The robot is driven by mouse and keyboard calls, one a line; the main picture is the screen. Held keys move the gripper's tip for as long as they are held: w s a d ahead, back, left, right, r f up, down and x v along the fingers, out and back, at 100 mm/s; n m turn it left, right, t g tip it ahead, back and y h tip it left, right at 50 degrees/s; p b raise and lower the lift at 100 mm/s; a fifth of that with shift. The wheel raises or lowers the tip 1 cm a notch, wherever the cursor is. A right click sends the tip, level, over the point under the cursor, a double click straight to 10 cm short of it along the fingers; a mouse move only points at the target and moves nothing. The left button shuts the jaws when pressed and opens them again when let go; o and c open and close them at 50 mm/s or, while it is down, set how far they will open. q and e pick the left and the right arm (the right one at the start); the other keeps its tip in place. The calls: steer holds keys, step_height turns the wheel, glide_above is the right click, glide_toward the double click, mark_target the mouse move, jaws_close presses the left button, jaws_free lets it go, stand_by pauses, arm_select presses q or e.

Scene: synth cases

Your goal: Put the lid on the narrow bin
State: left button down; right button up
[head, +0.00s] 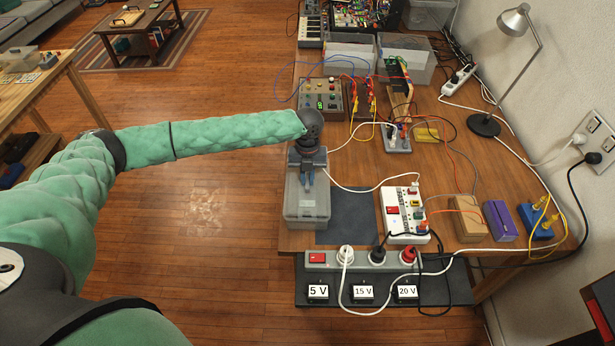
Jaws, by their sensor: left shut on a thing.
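A narrow, see-through grey bin (307,223) stands near the front left edge of the workbench. Its pale grey lid (309,204) lies over the top, roughly lined up with it. Whether the lid is fully seated or slightly above the rim, I cannot tell. My left gripper (306,181) reaches down from above at the far half of the lid. Its jaws are shut on the lid; the grip point is partly hidden by the gripper body. My right gripper is not in view.
A dark mat (347,214) lies right of the bin, with a white switch box (404,213) beyond it. A power strip (362,259) runs along the front. Two clear bins (346,54) (404,58) stand at the back. Loose cables cross the bench.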

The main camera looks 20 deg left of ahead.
mark_target(308, 176)
arm_select(q)
steer(key=shift+p, duration=0.3)
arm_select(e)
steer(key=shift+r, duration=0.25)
arm_select(q)
steer(key=shift+f+b, duration=0.35)
steer(key=shift+f, duration=0.6)
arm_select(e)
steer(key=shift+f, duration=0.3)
arm_select(q)
steer(key=c, duration=1.4)
jaws_free()
steer(key=shift+w+a+r+b, duration=0.15)
steer(key=shift+r+b, duration=0.45)
steer(key=shift+r, duration=0.7)
steer(key=r, duration=0.1)
steer(key=r+b, duration=0.1)
steer(key=r, duration=0.1)
steer(key=shift+w+r, duration=0.3)
steer(key=shift+w, duration=0.1)
steer(key=shift+r+b, duration=0.35)
steer(key=shift+r, duration=0.4)
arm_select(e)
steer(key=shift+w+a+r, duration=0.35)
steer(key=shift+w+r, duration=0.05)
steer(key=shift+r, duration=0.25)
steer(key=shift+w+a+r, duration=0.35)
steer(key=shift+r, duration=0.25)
